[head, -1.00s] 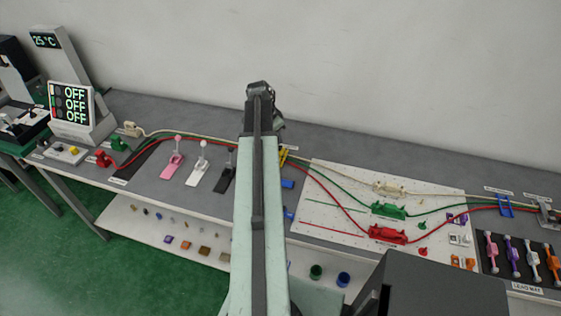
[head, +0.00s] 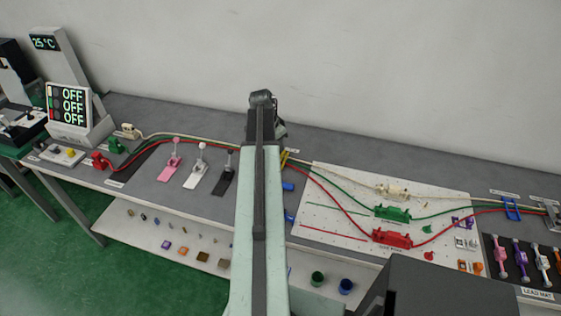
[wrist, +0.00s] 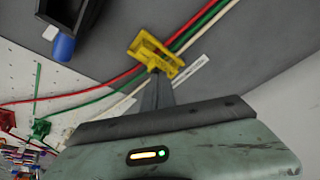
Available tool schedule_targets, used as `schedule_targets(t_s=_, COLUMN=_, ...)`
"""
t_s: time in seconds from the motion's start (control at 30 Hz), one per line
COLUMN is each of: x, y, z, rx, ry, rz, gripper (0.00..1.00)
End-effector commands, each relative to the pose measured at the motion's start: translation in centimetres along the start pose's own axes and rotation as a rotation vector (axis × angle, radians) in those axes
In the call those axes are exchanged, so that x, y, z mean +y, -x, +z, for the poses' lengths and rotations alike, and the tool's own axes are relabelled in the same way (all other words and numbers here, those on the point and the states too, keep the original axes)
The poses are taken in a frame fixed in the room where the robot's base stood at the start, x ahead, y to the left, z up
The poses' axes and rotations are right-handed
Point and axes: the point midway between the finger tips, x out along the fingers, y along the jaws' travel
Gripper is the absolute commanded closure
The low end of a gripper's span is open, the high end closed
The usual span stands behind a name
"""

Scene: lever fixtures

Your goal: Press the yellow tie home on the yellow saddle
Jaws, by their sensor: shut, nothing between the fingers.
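The yellow saddle with its yellow tie (wrist: 155,56) shows in the wrist view as one yellow frame by the red, green and cream leads. I cannot clearly part tie from saddle or tell how far the tie is seated. In the head view a piece of yellow (head: 284,158) shows just right of my arm, mostly hidden by it. My gripper (wrist: 157,74) is shut and empty. Its tips overlap the lower edge of the yellow frame in the wrist view; I cannot tell whether they touch it. In the head view the fingers are hidden behind my arm.
The red, green and cream leads run along the bench to a white board with green (head: 393,213) and red (head: 392,239) holders. A blue cylinder (wrist: 63,46) and a dark box (wrist: 70,12) lie near the saddle. Pink, white and black levers stand left of my arm.

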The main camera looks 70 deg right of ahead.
Motion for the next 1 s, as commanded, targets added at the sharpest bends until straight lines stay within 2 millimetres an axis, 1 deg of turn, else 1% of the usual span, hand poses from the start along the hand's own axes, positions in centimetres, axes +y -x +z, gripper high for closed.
schedule_targets(t_s=0.1, x=0.0, y=-0.3, z=0.1, rx=0.000, ry=0.000, rz=0.000, gripper=1.00)
schedule_targets(t_s=0.23, x=0.0, y=0.2, z=-0.1, rx=0.000, ry=0.000, rz=0.000, gripper=1.00)
schedule_targets(t_s=0.53, x=0.0, y=3.5, z=-1.1, rx=0.000, ry=-0.001, rz=0.000, gripper=1.00)
schedule_targets(t_s=0.6, x=0.0, y=3.9, z=-1.3, rx=0.000, ry=-0.001, rz=0.000, gripper=1.00)
schedule_targets(t_s=0.73, x=0.1, y=3.7, z=-1.2, rx=0.000, ry=-0.001, rz=0.000, gripper=1.00)
schedule_targets(t_s=0.83, x=0.1, y=4.0, z=-1.2, rx=0.000, ry=-0.001, rz=0.000, gripper=1.00)
schedule_targets(t_s=0.93, x=0.1, y=5.0, z=-1.3, rx=0.000, ry=-0.001, rz=0.000, gripper=1.00)
schedule_targets(t_s=1.0, x=0.1, y=6.0, z=-1.4, rx=0.000, ry=-0.001, rz=0.000, gripper=1.00)
